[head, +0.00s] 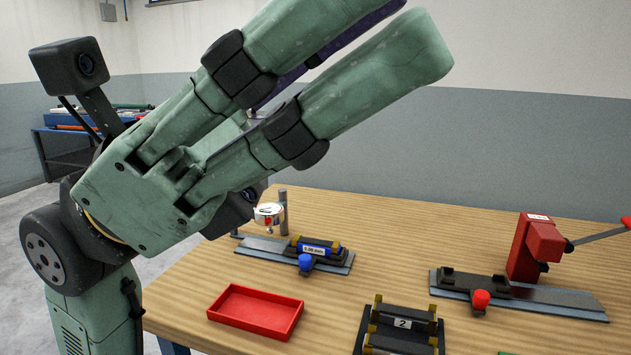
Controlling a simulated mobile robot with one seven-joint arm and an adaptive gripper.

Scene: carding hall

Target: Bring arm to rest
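My gripper (402,24) is large and close in the head view, raised above the left part of the wooden table (390,225) and pointing up and to the right. Its two green fingers with black bands stand apart, with a gap between them. A dark purple strip shows along the inner side of the upper finger. I see nothing held between the fingers. My wrist is at the left, and a dark camera-like box stands above it. The gripper hides part of the wall and the table's back left.
On the table are a red tray (256,335), a black fixture marked 2 (402,324), a plate fixture with a blue knob (306,262), a round dial gauge (268,212), and a red lever press (536,246) on a metal plate. A blue bench (62,140) stands behind left.

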